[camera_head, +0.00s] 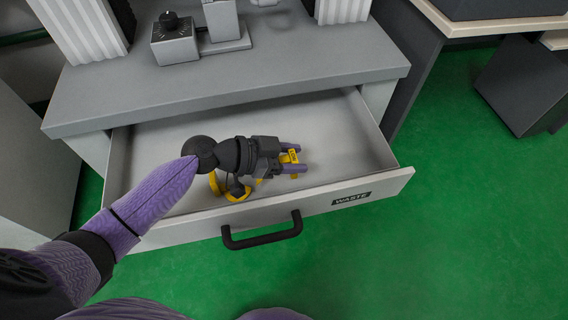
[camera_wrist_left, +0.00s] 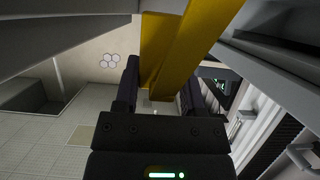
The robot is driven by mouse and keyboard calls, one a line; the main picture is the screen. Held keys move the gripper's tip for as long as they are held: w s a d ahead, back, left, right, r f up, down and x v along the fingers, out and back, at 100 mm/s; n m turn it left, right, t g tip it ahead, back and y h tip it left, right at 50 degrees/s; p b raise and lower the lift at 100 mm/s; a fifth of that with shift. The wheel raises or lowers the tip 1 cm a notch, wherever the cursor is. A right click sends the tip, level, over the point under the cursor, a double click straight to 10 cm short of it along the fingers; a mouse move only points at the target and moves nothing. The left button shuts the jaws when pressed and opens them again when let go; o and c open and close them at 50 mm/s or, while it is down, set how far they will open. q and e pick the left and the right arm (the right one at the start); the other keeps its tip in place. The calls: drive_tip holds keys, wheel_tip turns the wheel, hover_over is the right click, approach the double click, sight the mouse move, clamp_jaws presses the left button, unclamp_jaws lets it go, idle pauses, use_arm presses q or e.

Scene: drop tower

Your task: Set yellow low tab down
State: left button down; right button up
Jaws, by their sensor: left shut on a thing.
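My left gripper (camera_head: 291,160) reaches over the open drawer labelled WASTE. It is shut on a yellow tab (camera_head: 293,155), which shows between its purple-tipped fingers. In the left wrist view, yellow strips of the tab (camera_wrist_left: 193,45) stand between and beyond the dark fingers. More yellow pieces (camera_head: 237,194) show beside and below the gripper body in the drawer. I cannot tell whether they are part of the held tab or separate. Whether the held tab touches the drawer floor is unclear. My right gripper is not in view.
The drawer (camera_head: 335,125) is pulled out, with a black handle (camera_head: 262,236) on its front and bare floor at the right. Above it is a grey worktop (camera_head: 300,70) with a knobbed box (camera_head: 174,48). Green floor (camera_head: 450,220) is clear at right.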

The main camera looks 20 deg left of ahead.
use_arm(q)
wheel_tip(320, 180, down, 4)
drive_tip(key=shift+r+b, duration=0.15)
drive_tip(key=shift+b, duration=0.45)
drive_tip(key=shift+r, duration=0.15)
drive_tip(key=shift+f+b, duration=0.6)
drive_tip(key=shift+s+r, duration=0.1)
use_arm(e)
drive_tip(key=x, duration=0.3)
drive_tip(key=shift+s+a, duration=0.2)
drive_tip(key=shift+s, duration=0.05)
use_arm(q)
drive_tip(key=shift+c, duration=0.9)
unclamp_jaws()
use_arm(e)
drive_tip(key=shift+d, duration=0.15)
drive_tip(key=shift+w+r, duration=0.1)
use_arm(q)
drive_tip(key=shift+r+p, duration=0.4)
drive_tip(key=shift+p, duration=0.2)
drive_tip(key=p+v, duration=0.3)
drive_tip(key=v, duration=0.9)
drive_tip(key=shift+r, duration=0.15)
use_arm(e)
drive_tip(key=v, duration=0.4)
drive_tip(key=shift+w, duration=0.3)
